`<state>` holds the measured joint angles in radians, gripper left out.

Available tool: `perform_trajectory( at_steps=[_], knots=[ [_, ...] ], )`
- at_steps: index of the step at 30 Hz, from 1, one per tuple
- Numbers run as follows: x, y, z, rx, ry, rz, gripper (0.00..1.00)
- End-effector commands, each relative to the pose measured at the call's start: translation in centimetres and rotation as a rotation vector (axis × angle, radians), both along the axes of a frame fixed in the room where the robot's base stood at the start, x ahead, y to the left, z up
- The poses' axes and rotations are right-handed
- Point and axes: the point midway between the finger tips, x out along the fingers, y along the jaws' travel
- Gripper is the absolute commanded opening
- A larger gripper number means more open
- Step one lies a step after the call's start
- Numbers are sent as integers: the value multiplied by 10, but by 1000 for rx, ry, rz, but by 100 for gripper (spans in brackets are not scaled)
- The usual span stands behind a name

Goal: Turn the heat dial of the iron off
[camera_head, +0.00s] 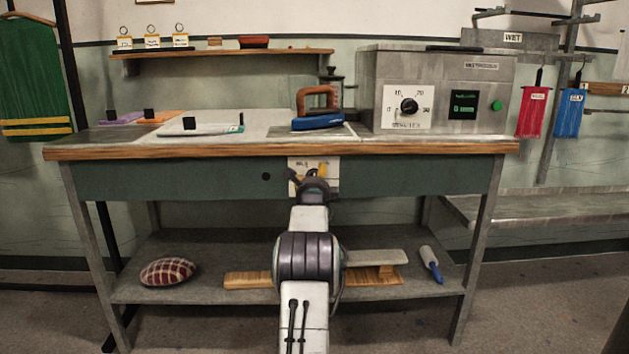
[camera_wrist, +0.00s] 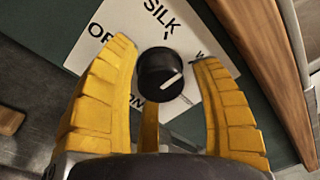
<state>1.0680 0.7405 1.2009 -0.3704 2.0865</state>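The heat dial (camera_wrist: 160,75) is a round black knob with a white pointer line. It sits on a white plate (camera_wrist: 185,38) lettered SILK, with parts of other words, one beginning OF at the left and a W at the right. The line points right and slightly up, roughly toward the W. My gripper (camera_wrist: 166,54) has its yellow fingers spread on both sides of the dial, with gaps showing. In the head view, my gripper (camera_head: 316,178) is before the plate (camera_head: 302,163) on the bench front and hides the dial. The blue iron (camera_head: 318,121) with a brown handle stands above.
The bench's wooden front edge (camera_head: 240,150) runs just above the plate. A grey box with a minutes dial (camera_head: 443,85) stands on the right of the bench top. A lower shelf (camera_head: 210,285) holds a checked cushion (camera_head: 167,271) and boards.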

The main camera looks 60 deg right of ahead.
Motion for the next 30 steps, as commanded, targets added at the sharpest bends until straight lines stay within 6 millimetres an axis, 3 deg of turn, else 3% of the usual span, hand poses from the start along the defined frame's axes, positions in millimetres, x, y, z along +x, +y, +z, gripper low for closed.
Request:
perform_trajectory(
  at_steps=[17,23,30],
  knots=[
    [0,0,0,0,0,0,6],
    [0,0,0,-31,50,-1,6],
    [0,0,-1,-150,241,-3,5]
  ],
)
